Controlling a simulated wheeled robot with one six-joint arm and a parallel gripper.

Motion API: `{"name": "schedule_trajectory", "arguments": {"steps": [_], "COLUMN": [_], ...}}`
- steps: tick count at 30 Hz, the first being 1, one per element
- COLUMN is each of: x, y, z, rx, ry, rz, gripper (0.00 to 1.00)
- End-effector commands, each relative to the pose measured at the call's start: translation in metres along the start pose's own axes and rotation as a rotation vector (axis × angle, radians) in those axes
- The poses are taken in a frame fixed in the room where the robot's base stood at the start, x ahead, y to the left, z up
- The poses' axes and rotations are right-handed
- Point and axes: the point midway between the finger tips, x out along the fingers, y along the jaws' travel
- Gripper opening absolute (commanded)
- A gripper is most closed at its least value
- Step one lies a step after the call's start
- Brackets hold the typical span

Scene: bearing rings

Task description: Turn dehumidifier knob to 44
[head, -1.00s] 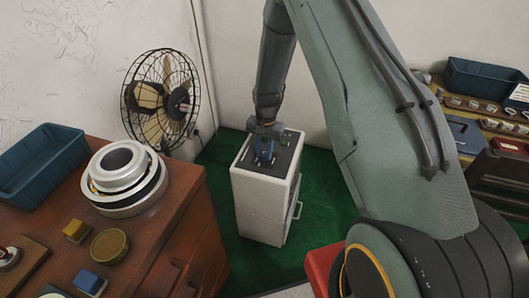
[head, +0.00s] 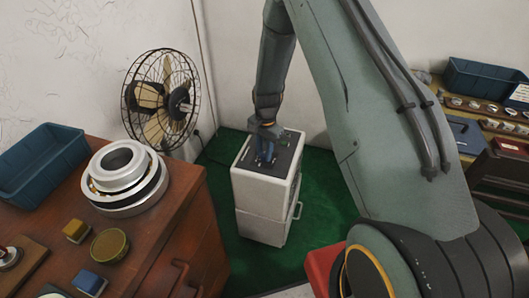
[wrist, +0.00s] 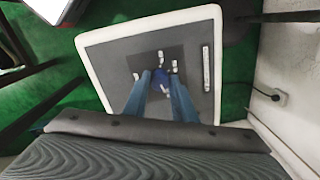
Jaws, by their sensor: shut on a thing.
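The dehumidifier (head: 265,207) is a white box standing on green carpet, with a dark grey top panel (wrist: 118,60). My gripper (head: 265,160) points down onto the panel from above. In the wrist view its two blue fingers (wrist: 160,88) stand on either side of the knob and are shut on it. In the head view the fingers hide the knob. I cannot read any number on the dial.
A wooden cabinet (head: 190,215) with metal bearing rings (head: 121,180) and a blue bin (head: 40,165) stands at the left. A caged fan (head: 160,100) is behind it. A wall socket with a plug (wrist: 278,96) is beside the dehumidifier. Green carpet surrounds it.

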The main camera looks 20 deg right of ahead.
Motion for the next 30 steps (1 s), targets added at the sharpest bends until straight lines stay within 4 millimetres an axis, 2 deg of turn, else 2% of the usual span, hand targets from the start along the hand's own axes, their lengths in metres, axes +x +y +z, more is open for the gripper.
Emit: {"name": "schedule_trajectory", "arguments": {"steps": [2,3,5,6,17,30], "x": [0.0,0.0,0.0,0.0,-0.006,-0.067], "y": [0.0,0.0,0.0,0.0,-0.001,-0.001], "z": [0.0,0.0,0.0,0.0,-0.001,-0.001], "rx": [0.001,0.001,0.001,0.001,0.0,0.001], "ry": [0.0,0.0,0.0,0.0,0.001,0.001], "rz": [-0.001,-0.001,-0.001,0.0,-0.001,-0.002], "gripper": [0.02,0.31,0.41,0.43,0.43,0.43]}}
